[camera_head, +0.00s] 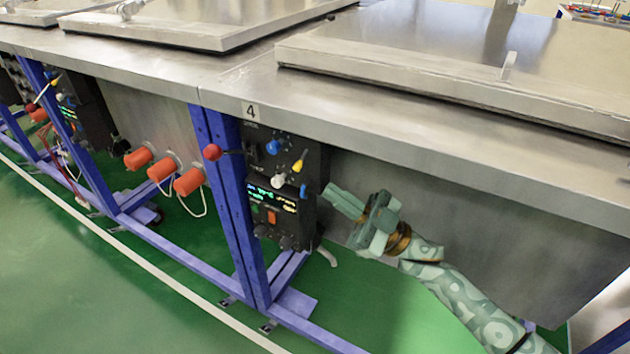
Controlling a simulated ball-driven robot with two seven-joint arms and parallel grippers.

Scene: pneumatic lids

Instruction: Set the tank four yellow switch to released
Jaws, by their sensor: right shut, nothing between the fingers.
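The tank four control panel (313,165) is a dark box under the steel table edge, below a plate marked 4 (251,112). Its yellow switch (299,165) is at the panel's right side, tilted with its upper end to the right. My right gripper (330,191) comes in from the lower right. Its fingers are shut and empty, pointing left towards the panel. The fingertips show below and to the right of the yellow switch, apart from it. My left gripper is not in view.
Near the yellow switch are a blue knob (273,147), a white knob (278,181), a small blue lever (303,191) and a red ball lever (211,152). A lit display sits below. A blue frame post (228,205) stands left of the panel. Steel lids (440,50) lie above.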

